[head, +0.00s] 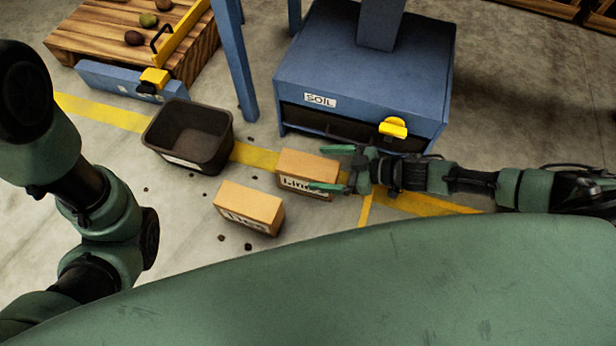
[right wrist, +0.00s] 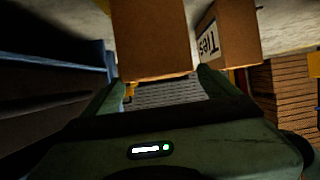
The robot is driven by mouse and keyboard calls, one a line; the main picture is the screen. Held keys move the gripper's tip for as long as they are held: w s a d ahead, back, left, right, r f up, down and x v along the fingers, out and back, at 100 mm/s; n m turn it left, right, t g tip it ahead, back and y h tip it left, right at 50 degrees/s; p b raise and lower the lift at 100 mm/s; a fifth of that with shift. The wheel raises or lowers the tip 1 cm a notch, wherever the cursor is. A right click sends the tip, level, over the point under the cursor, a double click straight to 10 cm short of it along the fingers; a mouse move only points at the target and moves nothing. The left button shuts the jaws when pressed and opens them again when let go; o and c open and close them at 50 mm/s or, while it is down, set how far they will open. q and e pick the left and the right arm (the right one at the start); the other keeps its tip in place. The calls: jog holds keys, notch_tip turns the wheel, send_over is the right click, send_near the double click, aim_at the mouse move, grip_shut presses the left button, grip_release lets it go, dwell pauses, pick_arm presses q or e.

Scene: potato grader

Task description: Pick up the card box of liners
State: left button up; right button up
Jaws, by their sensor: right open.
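A similar card box labelled Ties (head: 248,205) stands at the front left of the liners box. A black bin (head: 188,137) is behind left. A blue machine marked SOIL (head: 366,70) stands close behind. Small dark lumps lie on the floor.

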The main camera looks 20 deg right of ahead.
aim_at(308, 166)
jog(key=b+x, duration=0.2)
jog(key=x, duration=0.2)
jog(key=shift+r+b, duration=0.15)
jog(key=shift+b, duration=0.25)
jog(key=shift+w+a, duration=0.2)
jog(key=shift+a, duration=0.2)
jog(key=c, duration=1.9)
grip_shut()
jog(key=shift+r, duration=0.2)
